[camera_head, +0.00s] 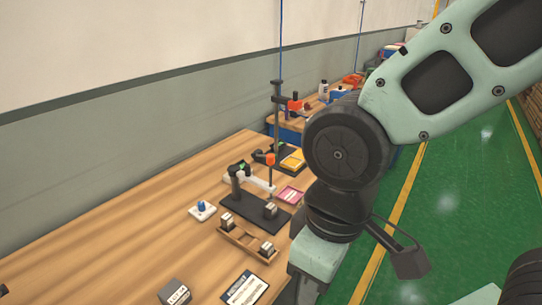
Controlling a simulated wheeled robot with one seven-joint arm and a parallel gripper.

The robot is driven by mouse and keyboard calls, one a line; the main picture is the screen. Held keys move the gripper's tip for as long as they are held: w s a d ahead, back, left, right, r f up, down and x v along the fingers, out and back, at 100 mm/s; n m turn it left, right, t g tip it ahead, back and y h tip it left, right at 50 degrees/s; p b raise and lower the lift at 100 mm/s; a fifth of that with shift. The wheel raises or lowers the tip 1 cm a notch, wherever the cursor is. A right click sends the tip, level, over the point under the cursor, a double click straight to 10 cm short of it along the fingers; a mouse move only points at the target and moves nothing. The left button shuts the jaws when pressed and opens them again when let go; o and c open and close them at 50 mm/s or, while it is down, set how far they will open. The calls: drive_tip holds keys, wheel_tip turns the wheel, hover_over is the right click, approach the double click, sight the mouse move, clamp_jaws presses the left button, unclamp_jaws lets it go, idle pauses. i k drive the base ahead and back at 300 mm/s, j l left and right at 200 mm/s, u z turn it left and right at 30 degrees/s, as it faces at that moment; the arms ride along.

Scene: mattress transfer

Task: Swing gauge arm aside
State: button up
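The gauge stand has a black base plate (252,213) on the wooden table. A white swing arm (257,181) reaches over the plate from a dark pivot at its left toward a thin upright post (271,174) with an orange knob. A small block (270,210) sits on the right part of the base plate, below the arm. My own arm fills the upper right and stands right of the gauge stand, apart from it in the picture. A dark finger-like part of my gripper (408,262) shows over the green floor; its other finger and opening are unclear.
A wooden holder (248,242) with two small blocks lies in front of the stand. A grey block (174,293) and a dark card (245,289) lie nearer.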

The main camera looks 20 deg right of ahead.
sight(234, 171)
drive_tip(key=i+j, duration=0.1)
drive_tip(key=i, duration=0.8)
drive_tip(key=j+u, duration=0.05)
